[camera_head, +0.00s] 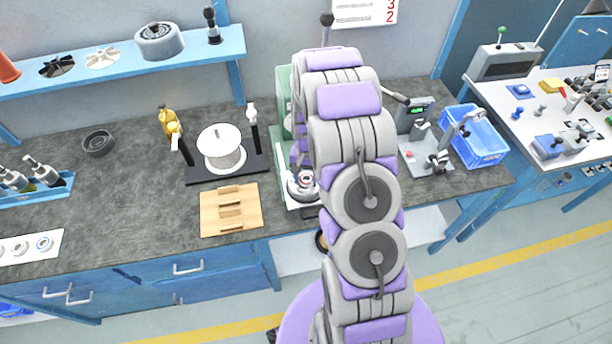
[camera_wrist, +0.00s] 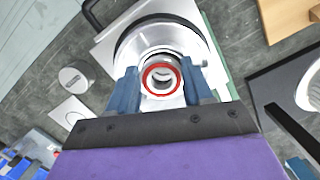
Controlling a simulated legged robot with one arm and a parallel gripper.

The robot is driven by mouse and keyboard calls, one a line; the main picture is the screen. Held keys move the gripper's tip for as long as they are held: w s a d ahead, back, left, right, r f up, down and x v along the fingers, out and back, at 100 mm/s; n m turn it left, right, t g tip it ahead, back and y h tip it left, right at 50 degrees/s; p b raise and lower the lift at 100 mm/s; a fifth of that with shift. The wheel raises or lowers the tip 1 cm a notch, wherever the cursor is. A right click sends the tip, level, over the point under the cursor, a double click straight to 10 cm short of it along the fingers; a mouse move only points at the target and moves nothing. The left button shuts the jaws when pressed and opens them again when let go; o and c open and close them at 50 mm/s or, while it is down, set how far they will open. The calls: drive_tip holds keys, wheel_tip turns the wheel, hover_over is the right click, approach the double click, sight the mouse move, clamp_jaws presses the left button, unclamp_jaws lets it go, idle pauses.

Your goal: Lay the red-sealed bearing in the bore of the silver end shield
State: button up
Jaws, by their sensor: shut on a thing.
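My gripper (camera_wrist: 160,90) has its two blue fingers shut on the red-sealed bearing (camera_wrist: 149,84), one on each side, in the wrist view. The bearing is a small metal ring with a red seal facing the camera. The silver end shield (camera_wrist: 190,36) is a round, shiny dish behind the bearing, on a pale plate. The bearing appears over its middle, but I cannot tell whether it touches or has entered the bore, which is largely hidden. In the head view, the end shield (camera_head: 294,191) shows beside my arm, which covers much of that spot.
A wooden block (camera_head: 242,219) and a white drum (camera_head: 222,163) on a black stand lie left of the end shield. A press-like device (camera_head: 428,157) and blue bin (camera_head: 483,150) stand right. A white mat (camera_head: 30,256) with rings lies far left.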

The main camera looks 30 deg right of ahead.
drive_tip(key=o, duration=1.2)
drive_tip(key=shift+d, duration=0.25)
drive_tip(key=shift+a, duration=0.1)
drive_tip(key=shift+w+d+r+p, duration=0.3)
drive_tip(key=shift+w+r+p, duration=0.05)
drive_tip(key=shift+r, duration=2.5)
drive_tip(key=shift+w+d+r+p, duration=0.3)
drive_tip(key=shift+w+r, duration=0.1)
drive_tip(key=shift+r, duration=2.4)
drive_tip(key=shift+w+d+r+p, duration=0.25)
drive_tip(key=shift+w+r+p, duration=0.1)
drive_tip(key=shift+r, duration=2.5)
